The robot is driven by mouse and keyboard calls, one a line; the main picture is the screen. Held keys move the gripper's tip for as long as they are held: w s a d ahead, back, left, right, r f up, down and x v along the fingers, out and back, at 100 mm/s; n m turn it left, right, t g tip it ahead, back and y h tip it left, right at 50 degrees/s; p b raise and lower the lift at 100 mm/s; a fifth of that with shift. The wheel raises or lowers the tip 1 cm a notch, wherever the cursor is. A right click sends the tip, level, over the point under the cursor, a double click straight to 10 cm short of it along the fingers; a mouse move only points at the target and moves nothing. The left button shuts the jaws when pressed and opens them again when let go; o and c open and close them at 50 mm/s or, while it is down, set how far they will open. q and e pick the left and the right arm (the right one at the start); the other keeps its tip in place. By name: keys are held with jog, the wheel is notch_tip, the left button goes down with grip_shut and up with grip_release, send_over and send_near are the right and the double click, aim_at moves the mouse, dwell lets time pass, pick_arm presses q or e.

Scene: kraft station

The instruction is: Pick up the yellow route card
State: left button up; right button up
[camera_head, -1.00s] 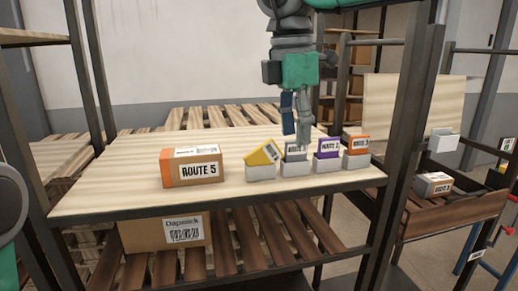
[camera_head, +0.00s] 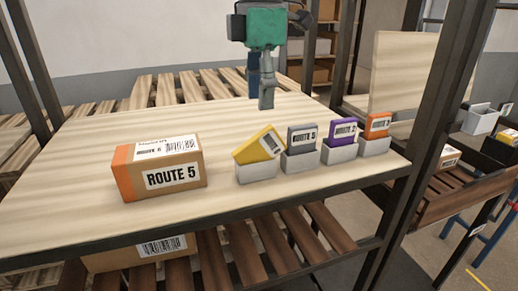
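The yellow route card (camera_head: 256,145) leans tilted in a small white holder (camera_head: 256,173), the leftmost of a row on the wooden shelf top (camera_head: 80,170). A white label with a barcode shows at its right end. My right gripper (camera_head: 262,98) hangs down at the top middle, above and behind the cards in the picture and apart from the yellow card. Its fingers overlap in this view, so I cannot tell how far open they are. Nothing is visible between them. My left gripper is out of view.
A grey Route 5 card (camera_head: 302,138), a purple card (camera_head: 343,130) and an orange card (camera_head: 377,124) stand in white holders to the right. A Route 5 box (camera_head: 160,167) sits left of the yellow card. A dark post (camera_head: 440,110) rises at the right.

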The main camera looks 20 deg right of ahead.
aim_at(260, 133)
jog(key=f, duration=0.1)
jog(key=w+f, duration=0.1)
jog(key=f, duration=0.1)
jog(key=shift+d+f, duration=0.1)
jog(key=shift+f, duration=0.05)
jog(key=shift+s+f, duration=0.15)
jog(key=shift+f, duration=0.25)
notch_tip(260, 133, down, 5)
jog(key=shift+s+r, duration=0.1)
jog(key=shift+s, duration=0.1)
grip_shut()
